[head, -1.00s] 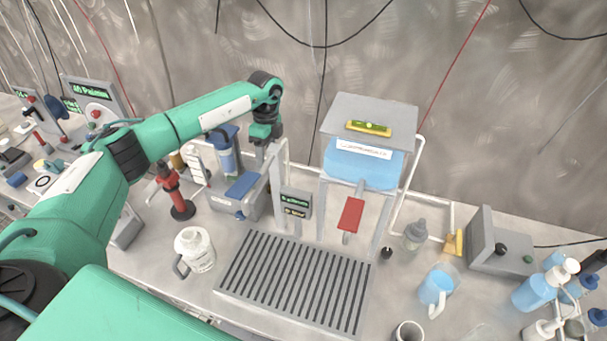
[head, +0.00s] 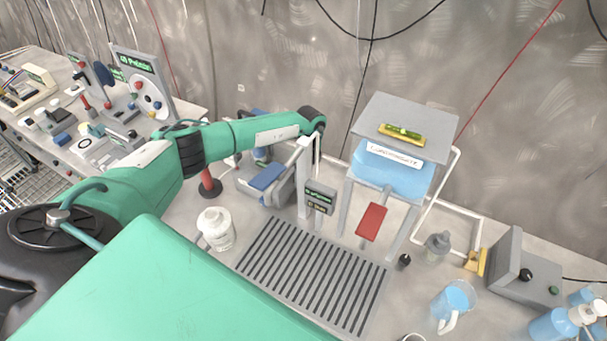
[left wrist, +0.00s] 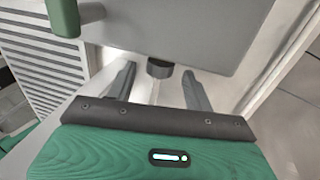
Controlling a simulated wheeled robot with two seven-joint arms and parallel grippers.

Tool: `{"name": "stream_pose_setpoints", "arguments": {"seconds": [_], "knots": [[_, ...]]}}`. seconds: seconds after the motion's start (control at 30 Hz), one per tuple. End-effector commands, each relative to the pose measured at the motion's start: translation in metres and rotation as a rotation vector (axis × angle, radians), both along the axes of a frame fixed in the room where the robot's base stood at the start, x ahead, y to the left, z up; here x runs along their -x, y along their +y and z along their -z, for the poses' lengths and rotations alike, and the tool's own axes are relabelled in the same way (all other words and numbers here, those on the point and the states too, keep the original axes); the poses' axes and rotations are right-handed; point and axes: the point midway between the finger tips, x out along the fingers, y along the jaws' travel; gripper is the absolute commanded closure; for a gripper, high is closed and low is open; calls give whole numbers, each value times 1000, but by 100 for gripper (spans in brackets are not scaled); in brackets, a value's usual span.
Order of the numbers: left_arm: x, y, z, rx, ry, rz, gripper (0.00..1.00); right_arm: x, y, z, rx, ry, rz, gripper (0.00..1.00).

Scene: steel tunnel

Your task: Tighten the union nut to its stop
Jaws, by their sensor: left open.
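In the left wrist view a dark, short, round fitting (left wrist: 158,68), which looks like the union nut, sits under the lower edge of a grey box, with a pale thin tube below it. My left gripper (left wrist: 159,76) is open, with one finger to each side of this fitting. Gaps show between the fingers and the fitting, and I cannot tell how far it reaches in depth. In the head view my left arm (head: 265,131) reaches to the white post; its gripper is hidden there, and I cannot pick out the nut. My right gripper is not in view.
A stand with a blue tank (head: 393,168) and a red lever (head: 371,222) is right of my left wrist. A display box (head: 320,197) is on the post. A slatted grate (head: 312,275), white jug (head: 216,229) and blue-filled beaker (head: 455,302) are nearer.

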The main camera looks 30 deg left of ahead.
Motion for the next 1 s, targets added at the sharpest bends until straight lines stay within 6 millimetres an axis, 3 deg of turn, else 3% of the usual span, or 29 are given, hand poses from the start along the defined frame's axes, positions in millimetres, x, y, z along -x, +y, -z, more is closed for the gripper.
{"name": "stream_pose_setpoints", "arguments": {"seconds": [0.2,0.47,0.7,0.87,1.0], "knots": [[3,0,15,0,0,0,48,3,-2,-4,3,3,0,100],[3,0,16,-1,0,0,48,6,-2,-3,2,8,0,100],[3,0,16,-1,0,0,92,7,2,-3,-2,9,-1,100],[2,0,18,0,13,-1,92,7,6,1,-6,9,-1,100],[0,0,22,3,91,-2,92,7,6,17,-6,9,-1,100]]}}
